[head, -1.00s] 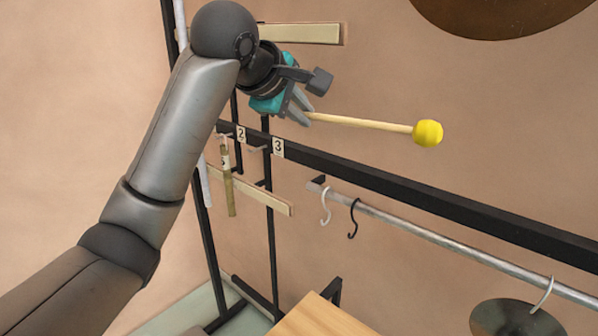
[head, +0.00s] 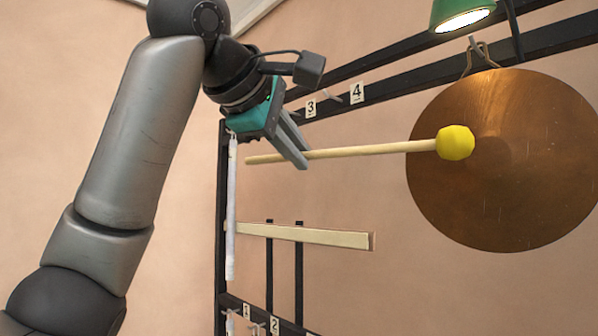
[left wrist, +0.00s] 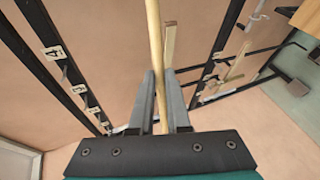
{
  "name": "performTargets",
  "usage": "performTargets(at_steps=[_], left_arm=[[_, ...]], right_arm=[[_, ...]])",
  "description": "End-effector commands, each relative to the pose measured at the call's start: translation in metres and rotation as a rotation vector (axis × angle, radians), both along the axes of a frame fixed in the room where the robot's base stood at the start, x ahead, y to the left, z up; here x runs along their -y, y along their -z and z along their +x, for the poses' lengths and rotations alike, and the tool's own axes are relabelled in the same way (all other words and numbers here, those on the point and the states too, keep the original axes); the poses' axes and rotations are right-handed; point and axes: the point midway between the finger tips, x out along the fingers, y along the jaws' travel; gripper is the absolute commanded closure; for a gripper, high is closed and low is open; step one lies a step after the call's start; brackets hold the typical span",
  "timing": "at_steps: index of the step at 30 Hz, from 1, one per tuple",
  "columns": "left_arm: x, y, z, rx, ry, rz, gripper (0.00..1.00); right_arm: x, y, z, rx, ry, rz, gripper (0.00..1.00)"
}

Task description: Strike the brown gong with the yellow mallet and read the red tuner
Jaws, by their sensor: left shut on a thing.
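The brown gong (head: 520,190) hangs from a cord on the dark upper bar at the right of the head view. My left gripper (head: 298,155) is shut on the wooden handle of the yellow mallet (head: 456,143). The mallet points right, and its yellow head overlaps the left part of the gong in the picture; I cannot tell whether they touch. In the left wrist view the handle (left wrist: 154,40) runs up from between the fingers. The red tuner is not seen in either view. My right gripper is not in view.
A green lamp (head: 462,14) hangs above the gong. A black rack bar with number tags 3 (head: 310,107) and 4 (head: 357,92) runs behind. A white tube (head: 232,205) hangs at the left, and a pale wooden bar (head: 310,236) sits below the mallet.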

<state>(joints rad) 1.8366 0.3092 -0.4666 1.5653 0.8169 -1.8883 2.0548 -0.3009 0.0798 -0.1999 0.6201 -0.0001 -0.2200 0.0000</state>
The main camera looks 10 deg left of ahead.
Motion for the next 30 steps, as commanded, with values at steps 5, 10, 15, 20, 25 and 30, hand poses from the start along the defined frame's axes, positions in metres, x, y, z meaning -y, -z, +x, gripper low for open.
performTargets(at_steps=[5,10,15,20,25,30], left_arm=[[0.0,0.0,0.0,0.0,0.0,0.0,1.0],[0.001,0.001,0.0,-0.002,0.003,-0.003,1.0],[0.014,-0.002,0.018,-0.004,0.002,-0.001,1.0],[0.025,-0.002,0.033,-0.004,0.002,-0.003,1.0],[0.029,-0.001,0.04,-0.002,0.0,-0.002,1.0],[0.029,0.0,0.04,-0.001,0.0,-0.002,1.0]], right_arm=[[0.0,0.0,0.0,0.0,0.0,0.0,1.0],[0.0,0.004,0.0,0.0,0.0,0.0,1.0],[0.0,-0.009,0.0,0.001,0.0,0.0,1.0],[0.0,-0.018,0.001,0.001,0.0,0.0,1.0],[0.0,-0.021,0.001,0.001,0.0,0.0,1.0],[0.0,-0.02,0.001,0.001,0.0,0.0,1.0]])
